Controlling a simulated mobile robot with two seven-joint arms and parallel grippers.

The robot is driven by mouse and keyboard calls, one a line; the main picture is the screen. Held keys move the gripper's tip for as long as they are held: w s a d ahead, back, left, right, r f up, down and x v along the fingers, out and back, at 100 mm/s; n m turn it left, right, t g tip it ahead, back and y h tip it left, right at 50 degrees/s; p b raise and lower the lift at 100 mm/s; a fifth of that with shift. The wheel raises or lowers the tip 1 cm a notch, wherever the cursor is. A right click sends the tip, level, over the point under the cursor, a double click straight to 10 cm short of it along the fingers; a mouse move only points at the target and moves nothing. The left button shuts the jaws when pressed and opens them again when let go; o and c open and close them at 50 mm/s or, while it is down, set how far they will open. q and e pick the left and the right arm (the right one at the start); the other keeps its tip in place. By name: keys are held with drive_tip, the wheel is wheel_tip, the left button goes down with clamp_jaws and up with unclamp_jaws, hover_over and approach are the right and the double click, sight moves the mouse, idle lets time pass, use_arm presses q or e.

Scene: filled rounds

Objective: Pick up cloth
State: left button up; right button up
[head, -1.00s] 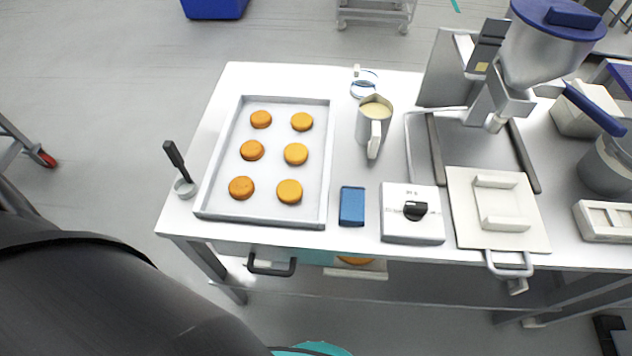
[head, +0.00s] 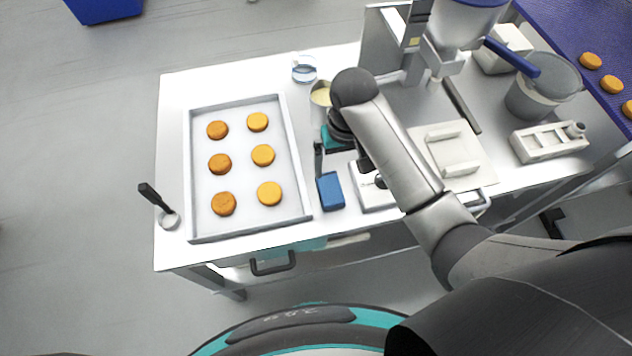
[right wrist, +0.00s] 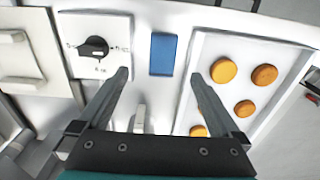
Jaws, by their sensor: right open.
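The cloth (head: 330,191) is a small blue folded rectangle lying flat on the steel table, between the baking tray and the white box with a black knob. It also shows in the right wrist view (right wrist: 163,54), straight ahead between the fingertips. My right gripper (head: 342,166) is open and empty, above the table close to the cloth and on its far side. In the right wrist view its two fingers (right wrist: 160,76) are spread wider than the cloth and appear apart from it. My left gripper is not in view.
The tray (head: 193,225) with several round orange cakes lies left of the cloth. The knob box (head: 372,199) is close on the right, a jug (head: 320,93) behind. A hopper machine (head: 455,25) and a white plate (head: 475,178) stand further right.

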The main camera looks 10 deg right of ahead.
drive_tip(key=r, duration=0.2)
drive_tip(key=b, duration=0.2)
hover_over(331, 190)
drive_tip(key=f, duration=1)
drive_tip(key=shift+d, duration=0.25)
drive_tip(key=f, duration=0.1)
drive_tip(key=f+b, duration=0.1)
drive_tip(key=f, duration=0.1)
drive_tip(key=f+b, duration=0.1)
drive_tip(key=f, duration=0.1)
drive_tip(key=shift+a+f, duration=0.1)
drive_tip(key=shift+a, duration=0.15)
drive_tip(key=c, duration=1.3)
